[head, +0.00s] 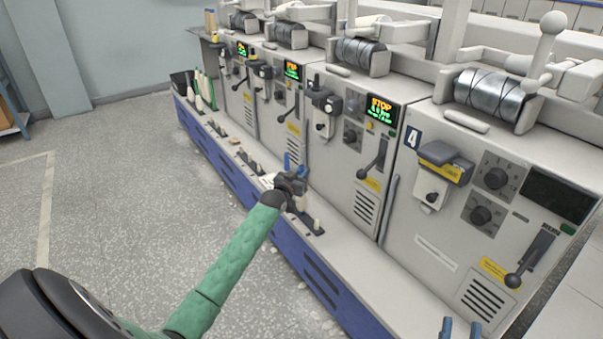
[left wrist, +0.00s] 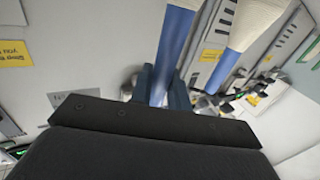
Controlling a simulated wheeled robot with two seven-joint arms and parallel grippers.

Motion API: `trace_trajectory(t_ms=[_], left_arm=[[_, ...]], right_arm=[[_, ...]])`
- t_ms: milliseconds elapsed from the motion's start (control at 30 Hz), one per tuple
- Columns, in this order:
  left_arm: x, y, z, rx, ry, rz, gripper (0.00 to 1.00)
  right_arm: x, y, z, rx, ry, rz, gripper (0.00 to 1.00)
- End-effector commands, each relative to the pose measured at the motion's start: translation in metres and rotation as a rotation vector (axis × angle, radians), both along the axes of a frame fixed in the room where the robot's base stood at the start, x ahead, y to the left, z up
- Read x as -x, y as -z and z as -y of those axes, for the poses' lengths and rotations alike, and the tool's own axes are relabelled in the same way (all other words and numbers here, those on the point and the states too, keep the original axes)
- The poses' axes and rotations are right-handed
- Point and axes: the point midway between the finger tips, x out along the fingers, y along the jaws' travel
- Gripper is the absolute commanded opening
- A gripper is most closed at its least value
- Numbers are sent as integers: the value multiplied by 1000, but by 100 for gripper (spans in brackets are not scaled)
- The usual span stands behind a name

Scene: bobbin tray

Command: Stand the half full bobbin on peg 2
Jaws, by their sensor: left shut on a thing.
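My left gripper (head: 294,173) is over the ledge along the machine fronts. In the left wrist view its dark blue fingers (left wrist: 160,88) are shut on a blue bobbin (left wrist: 175,38) with cream yarn at the top edge of the picture. How full it is cannot be told, as most of its yarn is out of view. A second blue bobbin with cream yarn (left wrist: 252,22) stands beside it, apart. In the head view the gripper mostly hides the held bobbin. A short pale peg (head: 317,225) shows right of the gripper. My right gripper (head: 460,328) shows two separated blue fingertips at the bottom edge.
The ledge (head: 345,272) has a blue front and carries several small pegs in dark strips (head: 245,158). Several green and cream bobbins (head: 203,95) stand at its far left end. Machine fronts with levers (head: 373,160) rise close behind the ledge. The floor (head: 120,190) is clear.

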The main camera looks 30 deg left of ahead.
Motion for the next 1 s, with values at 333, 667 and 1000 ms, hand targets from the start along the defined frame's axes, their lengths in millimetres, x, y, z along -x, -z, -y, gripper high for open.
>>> trace_trajectory(t_ms=[333, 667, 1000], left_arm=[[0, 2, 0, 0, 0, 0, 27], [11, 0, 1, 0, 0, 0, 27], [33, 1, 2, 0, 0, -1, 27]], right_arm=[[0, 0, 0, 0, 0, 0, 36], [0, -9, 0, 0, 0, 0, 36], [0, -23, 0, 0, 0, 0, 36]])
